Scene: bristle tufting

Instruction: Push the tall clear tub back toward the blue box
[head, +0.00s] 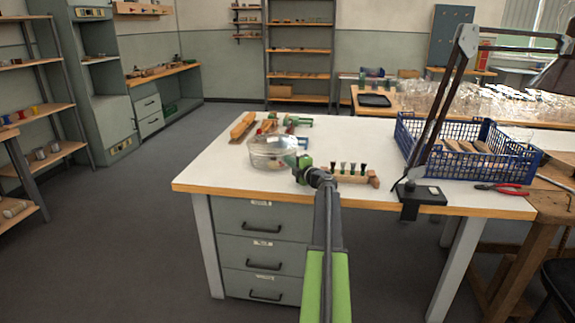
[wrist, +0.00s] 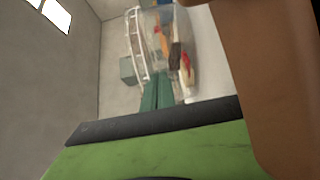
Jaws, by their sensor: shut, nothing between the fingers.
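The clear tub (head: 272,151), round and see-through, stands upright near the left part of the white table. In the wrist view the clear tub (wrist: 187,22) shows with its pale rim and coloured things seen in or through it. My gripper (head: 302,169) is beside the tub's right front side, low over the table. In the wrist view its green fingers (wrist: 157,92) are together and empty, pointing at the tub; I cannot tell whether they touch it. A small blue thing (head: 303,142) shows behind the tub, partly hidden; I cannot tell if it is the blue box.
A wooden block with dark bristle tufts (head: 345,174) stands right of my gripper. A blue crate (head: 410,145), a black lamp base (head: 419,194) and red pliers (head: 502,189) are farther right. A wooden piece (head: 243,125) lies behind the tub. The table's left front is clear.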

